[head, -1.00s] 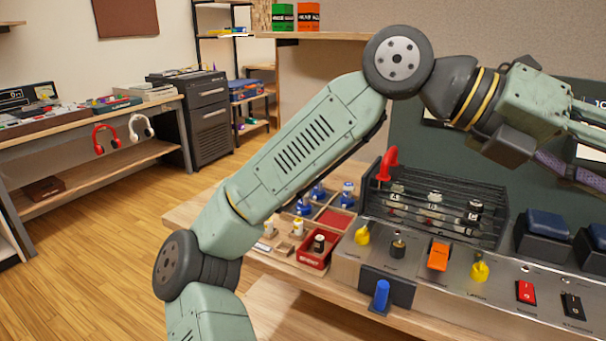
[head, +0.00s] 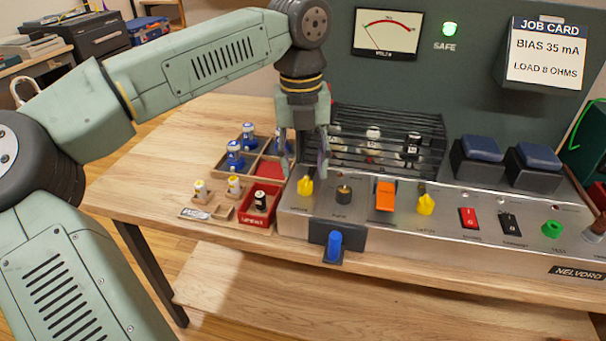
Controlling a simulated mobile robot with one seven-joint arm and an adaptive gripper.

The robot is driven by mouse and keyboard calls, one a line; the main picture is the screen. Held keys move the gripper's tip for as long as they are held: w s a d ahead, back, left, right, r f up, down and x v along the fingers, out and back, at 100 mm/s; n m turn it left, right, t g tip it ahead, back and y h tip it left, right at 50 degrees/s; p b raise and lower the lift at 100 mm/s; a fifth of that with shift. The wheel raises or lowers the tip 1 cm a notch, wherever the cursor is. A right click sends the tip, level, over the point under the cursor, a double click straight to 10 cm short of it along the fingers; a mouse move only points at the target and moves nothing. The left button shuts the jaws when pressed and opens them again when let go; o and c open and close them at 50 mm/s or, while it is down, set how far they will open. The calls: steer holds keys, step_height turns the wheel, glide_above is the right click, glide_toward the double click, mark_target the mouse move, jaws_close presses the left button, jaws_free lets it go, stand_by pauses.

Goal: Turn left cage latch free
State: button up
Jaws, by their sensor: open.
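The left cage latch is a yellow knob (head: 305,186) on the front metal panel, at the left front corner of the black wire cage (head: 385,120). My gripper (head: 304,168) points down just above and around this latch. Its two fingers are spread, one to each side, and whether they touch the knob cannot be told. A second yellow latch (head: 426,204) stands on the panel further right. The cage is closed over several tubes.
Between the latches are a black knob (head: 344,194) and an orange switch (head: 385,195). A sorting tray (head: 215,213) with tubes lies left of the panel. Two dark blue-topped blocks (head: 480,150) stand right of the cage.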

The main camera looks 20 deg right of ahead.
mark_target(305, 179)
steer(key=shift+d+f, duration=0.1)
steer(key=shift+f, duration=1.85)
steer(key=shift+c, duration=0.4)
jaws_close()
